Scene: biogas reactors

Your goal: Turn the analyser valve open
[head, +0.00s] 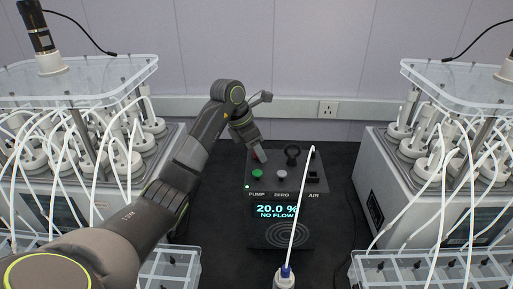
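The dark analyser box (318,208) stands on the black bench at the middle, its display (277,211) reading "20.0 %" and "NO FLOW". Its panel has a green button (257,174) labelled PUMP, a pale button (282,174) labelled ZERO, and AIR at the right. My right gripper is not in view.
A thin white tube (301,205) crosses over the panel's right side to a blue-tipped white fitting (285,278) at the front. Reactor units with clear lids (75,80) and many white tubes stand left and right (455,88). Clear racks (400,268) stand at the front.

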